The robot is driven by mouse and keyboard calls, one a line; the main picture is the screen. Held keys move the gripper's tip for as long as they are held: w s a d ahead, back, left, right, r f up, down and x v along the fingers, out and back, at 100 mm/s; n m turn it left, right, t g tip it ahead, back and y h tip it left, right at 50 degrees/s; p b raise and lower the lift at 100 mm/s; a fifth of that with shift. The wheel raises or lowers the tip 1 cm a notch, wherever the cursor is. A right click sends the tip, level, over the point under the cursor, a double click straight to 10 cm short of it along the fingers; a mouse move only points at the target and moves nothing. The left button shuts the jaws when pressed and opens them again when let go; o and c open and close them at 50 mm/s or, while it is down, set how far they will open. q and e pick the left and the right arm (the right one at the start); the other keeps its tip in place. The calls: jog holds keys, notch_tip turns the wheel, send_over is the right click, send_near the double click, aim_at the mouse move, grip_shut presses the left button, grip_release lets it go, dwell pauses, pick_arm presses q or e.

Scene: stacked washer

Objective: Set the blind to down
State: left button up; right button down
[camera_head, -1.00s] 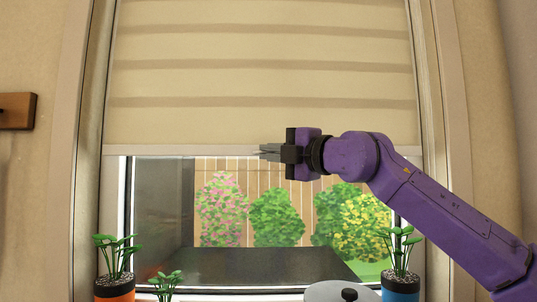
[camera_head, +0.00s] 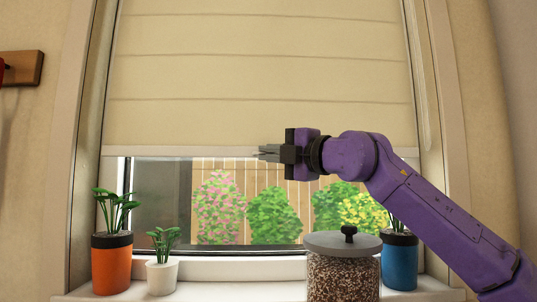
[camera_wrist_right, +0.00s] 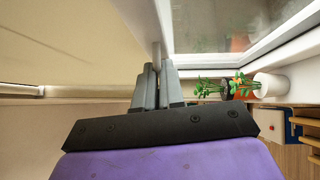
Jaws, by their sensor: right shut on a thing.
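The blind (camera_head: 250,80) is a cream fabric shade with horizontal folds, covering the upper part of the window. Its pale bottom bar (camera_head: 180,152) hangs around mid-window, with glass showing below. My right gripper (camera_head: 262,152) is at the bar near its middle, shut on it. In the right wrist view, the fingers (camera_wrist_right: 157,80) close on the bar (camera_wrist_right: 157,52), and the fabric (camera_wrist_right: 80,40) spreads to the left. My left gripper is not in view.
On the sill (camera_head: 220,290) below stand an orange pot (camera_head: 111,265), a small white pot (camera_head: 161,277), a lidded glass jar (camera_head: 343,275) and a blue pot (camera_head: 400,265), partly behind my arm. A wooden piece (camera_head: 24,68) is on the left wall.

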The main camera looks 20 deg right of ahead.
jog(key=c, duration=1.2)
grip_release()
jog(key=shift+w+f, duration=0.15)
jog(key=shift+f, duration=0.2)
jog(key=shift+c, duration=0.2)
jog(key=b+v, duration=0.2)
jog(key=v, duration=0.8)
jog(key=shift+s+b, duration=0.25)
jog(key=shift+b, duration=0.05)
jog(key=shift+d, duration=0.15)
